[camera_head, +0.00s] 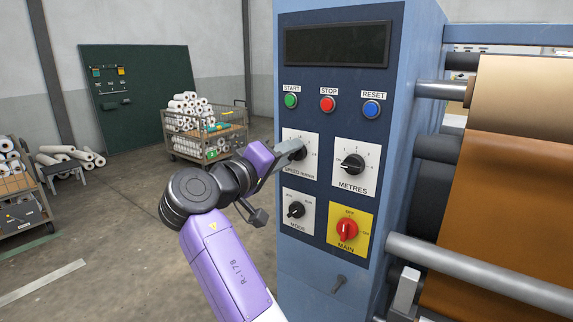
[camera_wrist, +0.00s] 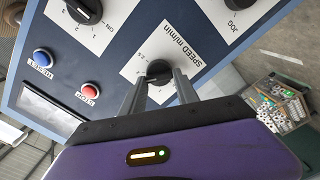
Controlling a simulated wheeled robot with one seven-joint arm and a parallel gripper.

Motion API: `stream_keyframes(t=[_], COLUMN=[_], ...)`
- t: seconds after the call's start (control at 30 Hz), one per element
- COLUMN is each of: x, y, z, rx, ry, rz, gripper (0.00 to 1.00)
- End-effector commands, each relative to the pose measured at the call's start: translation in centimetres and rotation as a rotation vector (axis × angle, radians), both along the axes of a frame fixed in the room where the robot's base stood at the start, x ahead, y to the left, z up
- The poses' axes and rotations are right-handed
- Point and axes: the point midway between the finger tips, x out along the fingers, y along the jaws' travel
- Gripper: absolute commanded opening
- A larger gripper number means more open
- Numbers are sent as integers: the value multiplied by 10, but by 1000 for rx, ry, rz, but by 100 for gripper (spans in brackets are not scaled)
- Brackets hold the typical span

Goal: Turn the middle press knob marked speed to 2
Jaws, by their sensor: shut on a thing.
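The speed knob (camera_head: 300,154) is a black knob on a white plate marked SPEED m/min, at the upper left of the panel's group of knobs. In the wrist view the knob (camera_wrist: 158,67) sits between my two grey fingers, seen on a tilted plate. My gripper (camera_head: 289,151) reaches in from the left and is shut on the knob; its fingertips also show in the wrist view (camera_wrist: 159,79). My fingers cover part of the knob and scale in the head view. I cannot tell which mark its pointer is on.
The METRES knob (camera_head: 353,164) is close to the right. The MODE knob (camera_head: 296,209) and red MAIN switch (camera_head: 347,229) are below. Green START (camera_head: 291,100), red STOP (camera_head: 327,104) and blue RESET (camera_head: 371,108) buttons are above. Open floor lies left.

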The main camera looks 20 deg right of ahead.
Motion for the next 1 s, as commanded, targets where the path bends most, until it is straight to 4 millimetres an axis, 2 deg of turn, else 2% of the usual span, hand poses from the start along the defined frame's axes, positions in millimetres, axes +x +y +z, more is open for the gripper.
stream_keyframes(t=[0.03, 0.4, 0.93, 0.97, 1.0], x=[-1, -1, -1, -1, -1], y=[1, 0, 0, 0, 0], z=[-5, -3, -3, -3, -3], rx=[21, 108, 122, 122, 122], ry=[-21, -140, -158, -158, -157], rz=[-2, -2, -3, -3, -3], gripper=[0, 0, 0, 39, 46])
